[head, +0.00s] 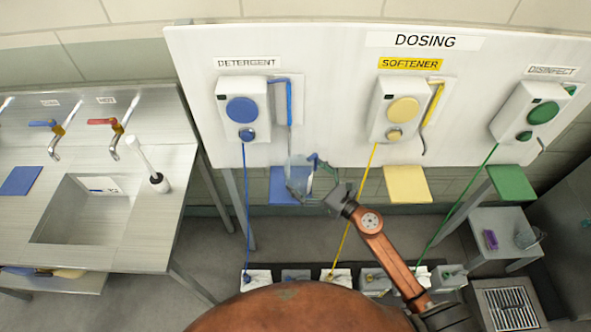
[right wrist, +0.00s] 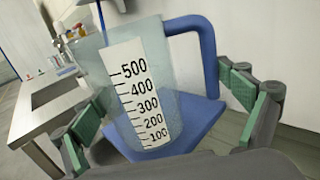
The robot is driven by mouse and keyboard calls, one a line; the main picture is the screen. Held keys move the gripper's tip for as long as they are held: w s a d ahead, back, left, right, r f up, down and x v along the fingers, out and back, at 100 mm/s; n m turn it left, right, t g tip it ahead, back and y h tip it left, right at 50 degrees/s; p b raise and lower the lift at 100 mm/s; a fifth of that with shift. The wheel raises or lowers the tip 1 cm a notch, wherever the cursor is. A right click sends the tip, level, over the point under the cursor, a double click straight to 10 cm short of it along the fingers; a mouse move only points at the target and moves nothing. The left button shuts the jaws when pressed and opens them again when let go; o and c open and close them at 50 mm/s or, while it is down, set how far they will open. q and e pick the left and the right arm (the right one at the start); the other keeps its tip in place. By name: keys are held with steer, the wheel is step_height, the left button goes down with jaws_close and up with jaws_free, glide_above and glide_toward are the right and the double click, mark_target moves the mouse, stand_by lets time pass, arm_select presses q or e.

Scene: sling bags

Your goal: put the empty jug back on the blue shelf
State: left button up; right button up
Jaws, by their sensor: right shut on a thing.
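The clear jug (head: 297,172) with a blue handle is at the blue shelf (head: 282,192) under the detergent dispenser. In the right wrist view the jug (right wrist: 147,90) shows a white scale up to 500 and no visible liquid. My right gripper (head: 318,187) is shut on the jug, with green-padded fingers on either side of it. The jug looks roughly upright in the head view. The blue shelf (right wrist: 208,118) shows behind and below the jug; whether the base touches it, I cannot tell. My left gripper is not in view.
The detergent dispenser (head: 242,108) hangs just above the jug with its blue hose. A yellow shelf (head: 407,184) and a green shelf (head: 512,183) are to the right. A steel sink (head: 85,212) stands left. Another clear jug (head: 528,238) is on the right-hand side table.

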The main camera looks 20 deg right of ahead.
mark_target(297, 172)
steer(key=x, duration=0.4)
steer(key=shift+r+p, duration=0.15)
steer(key=shift+p, duration=0.2)
steer(key=shift+w+f+b, duration=0.1)
steer(key=shift+f+b, duration=0.2)
steer(key=shift+f, duration=0.7)
steer(key=shift+r, duration=0.1)
steer(key=o, duration=1.3)
